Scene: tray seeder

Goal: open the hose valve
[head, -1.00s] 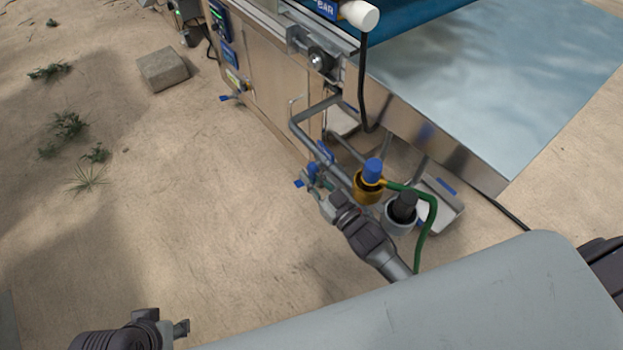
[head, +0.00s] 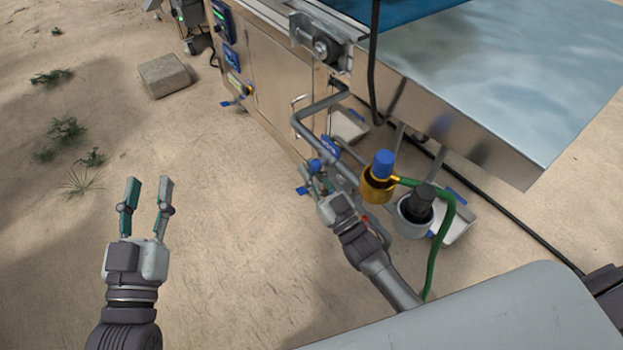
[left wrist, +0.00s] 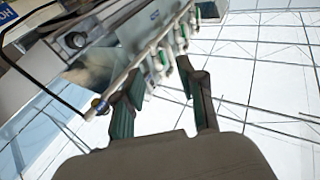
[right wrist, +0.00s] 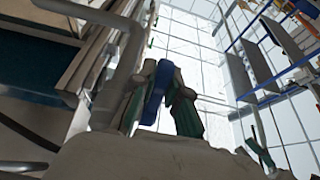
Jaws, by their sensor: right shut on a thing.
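The hose valve, with its blue handle (head: 303,190), sits on the grey pipework low beside the steel machine. A blue tag (head: 331,146) is just above it. My right gripper (head: 314,178) is at the valve. In the right wrist view, the blue handle (right wrist: 158,88) is between the fingers of my right gripper (right wrist: 158,98), which are shut on it. The gripper hides part of the valve in the head view. My left gripper (head: 147,190) is open and empty above the sand, well left of the valve; its parted fingers (left wrist: 160,95) show in the left wrist view.
A green hose (head: 445,230) runs from a brass cup with a blue cap (head: 384,164). A grey cup (head: 415,228) with a black top stands beside it, right of my right gripper. A stone block (head: 165,76) lies at the back left.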

